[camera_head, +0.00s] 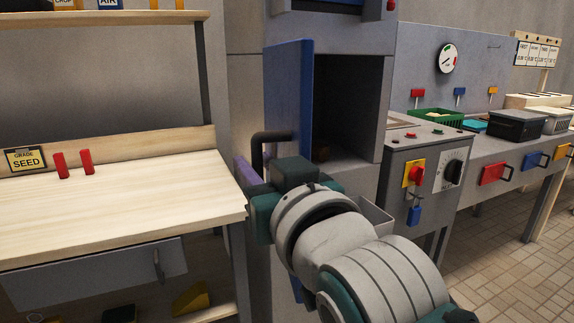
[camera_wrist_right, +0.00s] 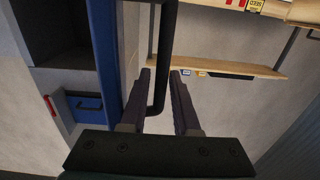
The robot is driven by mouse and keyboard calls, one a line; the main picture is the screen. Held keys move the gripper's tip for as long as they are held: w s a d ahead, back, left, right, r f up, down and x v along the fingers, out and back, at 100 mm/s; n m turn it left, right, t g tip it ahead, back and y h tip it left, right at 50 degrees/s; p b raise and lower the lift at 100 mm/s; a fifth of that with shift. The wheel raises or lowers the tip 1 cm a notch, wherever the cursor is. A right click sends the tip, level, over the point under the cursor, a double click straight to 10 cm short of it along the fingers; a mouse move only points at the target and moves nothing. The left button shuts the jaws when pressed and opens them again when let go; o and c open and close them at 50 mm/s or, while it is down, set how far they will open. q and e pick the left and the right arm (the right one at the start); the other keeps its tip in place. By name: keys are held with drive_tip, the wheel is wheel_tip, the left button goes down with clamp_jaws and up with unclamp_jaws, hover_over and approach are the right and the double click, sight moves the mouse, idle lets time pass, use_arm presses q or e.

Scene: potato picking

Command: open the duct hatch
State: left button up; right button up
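The duct hatch (camera_head: 289,95) is a blue panel on the left of a grey cabinet. It stands swung out, with the dark duct opening (camera_head: 346,95) exposed to its right. In the right wrist view the hatch (camera_wrist_right: 104,50) shows edge-on at left. Its black bar handle (camera_head: 259,150) also shows in the wrist view (camera_wrist_right: 159,85), lying between the fingers of my right gripper (camera_wrist_right: 161,75). The purple fingers are spread wider than the bar; I cannot tell if one touches it. My arm hides the lower hatch in the head view. My left gripper is out of view.
A wooden table (camera_head: 120,200) stands close at left, its right edge near my right gripper. A grey control box (camera_head: 425,180) with a red switch and black dial stands right of the duct.

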drive_tip(key=shift+s+d, duration=0.25)
drive_tip(key=shift+s, duration=0.3)
drive_tip(key=p+v, duration=0.2)
drive_tip(key=v, duration=0.6)
drive_tip(key=shift+s+d, duration=0.15)
drive_tip(key=shift+s, duration=0.2)
